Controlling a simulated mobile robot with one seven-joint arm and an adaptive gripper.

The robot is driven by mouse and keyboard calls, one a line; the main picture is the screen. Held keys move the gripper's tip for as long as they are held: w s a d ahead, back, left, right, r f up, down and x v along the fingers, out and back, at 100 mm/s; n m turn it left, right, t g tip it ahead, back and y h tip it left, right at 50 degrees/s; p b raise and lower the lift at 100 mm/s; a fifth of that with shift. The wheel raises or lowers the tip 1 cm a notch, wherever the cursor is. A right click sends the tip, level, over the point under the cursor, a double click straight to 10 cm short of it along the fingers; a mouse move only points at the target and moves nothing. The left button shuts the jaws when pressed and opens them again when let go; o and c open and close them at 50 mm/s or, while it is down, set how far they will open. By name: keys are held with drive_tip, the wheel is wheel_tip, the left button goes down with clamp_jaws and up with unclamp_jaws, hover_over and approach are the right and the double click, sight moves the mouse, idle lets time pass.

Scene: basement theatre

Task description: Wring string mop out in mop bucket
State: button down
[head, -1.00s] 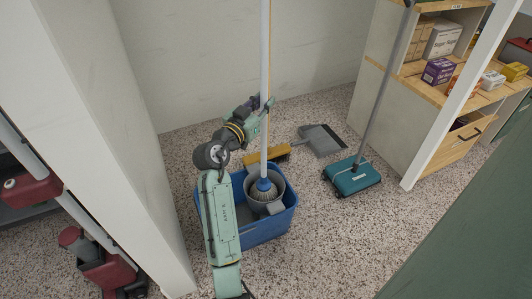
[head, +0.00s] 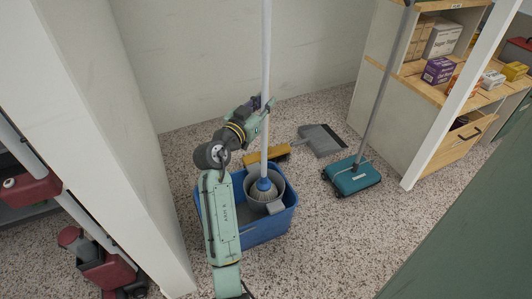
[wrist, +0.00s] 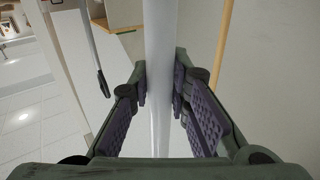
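The string mop has a long white handle (head: 265,60) and a grey string head (head: 263,192) under a blue collar. The mop stands nearly upright with its head in the round grey wringer (head: 279,182) of the blue mop bucket (head: 262,231). My gripper (head: 264,108) is at the handle, well above the bucket. In the wrist view the purple-padded fingers (wrist: 162,82) are shut on the white handle (wrist: 160,125), one on each side. My arm hides part of the bucket's left side.
A yellow broom head (head: 267,154) lies behind the bucket, with a grey dustpan (head: 321,140) beyond it. A teal sweeper (head: 352,177) stands to the right near wooden shelves (head: 435,85). A white partition (head: 105,120) is close on the left. Speckled floor is clear in front right.

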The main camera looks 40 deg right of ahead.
sight(263, 65)
drive_tip(key=shift+s+d+f+g, duration=0.15)
drive_tip(key=shift+s+f, duration=0.05)
drive_tip(key=shift+f, duration=0.7)
drive_tip(key=shift+s+d+f+g, duration=0.1)
drive_tip(key=shift+s+f+g, duration=0.05)
drive_tip(key=shift+f, duration=0.75)
drive_tip(key=shift+w+a+r+p, duration=0.15)
drive_tip(key=shift+r+p, duration=2.3)
drive_tip(key=shift+r, duration=1.5)
drive_tip(key=shift+w+a+r+p, duration=0.1)
drive_tip(key=shift+r+p, duration=2.35)
drive_tip(key=shift+r, duration=1.5)
